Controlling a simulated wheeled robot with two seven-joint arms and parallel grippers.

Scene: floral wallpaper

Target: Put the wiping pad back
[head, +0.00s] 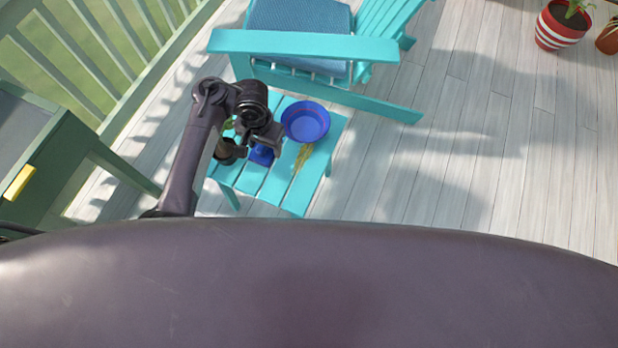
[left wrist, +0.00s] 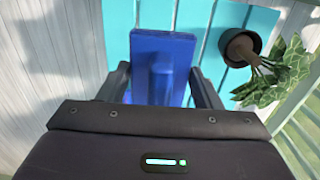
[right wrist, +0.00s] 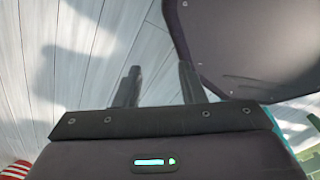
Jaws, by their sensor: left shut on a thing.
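The wiping pad is a blue rectangular block with a raised rounded handle; it shows in the left wrist view (left wrist: 162,45) and, partly covered by my arm, in the head view (head: 262,156). My left gripper (left wrist: 160,74) is shut on it, one finger on each side. It is over the front part of the small teal slatted table (head: 282,189). I cannot tell whether the pad touches the slats. My right gripper (right wrist: 158,76) is open and empty above the deck boards, outside the head view.
A blue bowl (head: 305,124) and a yellow-green sprig-like thing (head: 303,158) are on the table, right of the pad. A teal chair (head: 290,43) stands behind; a green cabinet (head: 62,160) is left.

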